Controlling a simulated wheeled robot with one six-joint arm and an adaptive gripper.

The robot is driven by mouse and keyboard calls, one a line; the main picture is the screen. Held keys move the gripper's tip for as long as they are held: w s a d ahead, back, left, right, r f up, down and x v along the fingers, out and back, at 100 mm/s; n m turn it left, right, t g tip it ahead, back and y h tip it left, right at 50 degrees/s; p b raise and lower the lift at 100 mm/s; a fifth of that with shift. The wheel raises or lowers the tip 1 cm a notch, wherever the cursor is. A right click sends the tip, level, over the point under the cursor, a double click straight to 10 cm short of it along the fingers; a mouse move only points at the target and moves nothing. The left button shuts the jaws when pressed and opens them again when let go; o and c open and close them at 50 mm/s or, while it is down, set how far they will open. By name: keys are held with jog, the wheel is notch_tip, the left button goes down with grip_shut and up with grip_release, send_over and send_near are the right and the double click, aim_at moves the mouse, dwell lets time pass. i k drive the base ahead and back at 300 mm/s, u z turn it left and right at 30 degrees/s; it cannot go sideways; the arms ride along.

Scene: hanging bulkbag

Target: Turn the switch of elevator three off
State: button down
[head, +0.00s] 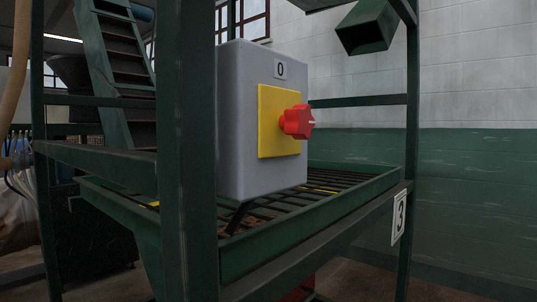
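The red rotary switch knob (298,121) sits on a yellow plate (277,143) on the front of a grey switch box (234,130). A light mark on the knob points to the right in the picture. A sign with "3" (398,217) hangs on the green frame at the lower right. My gripper is not in this view, and nothing touches the knob.
The green metal frame (184,200) stands around the box, with an upright post left of it and rails beside it. A grated tray (345,208) lies beneath. A green chute (366,27) hangs at the upper right. The space right of the knob looks free up to the far post.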

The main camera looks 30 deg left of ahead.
aim_at(298, 122)
jog(key=k, duration=1.2)
jog(key=u, duration=0.65)
jog(key=i, duration=0.9)
jog(key=u, duration=0.55)
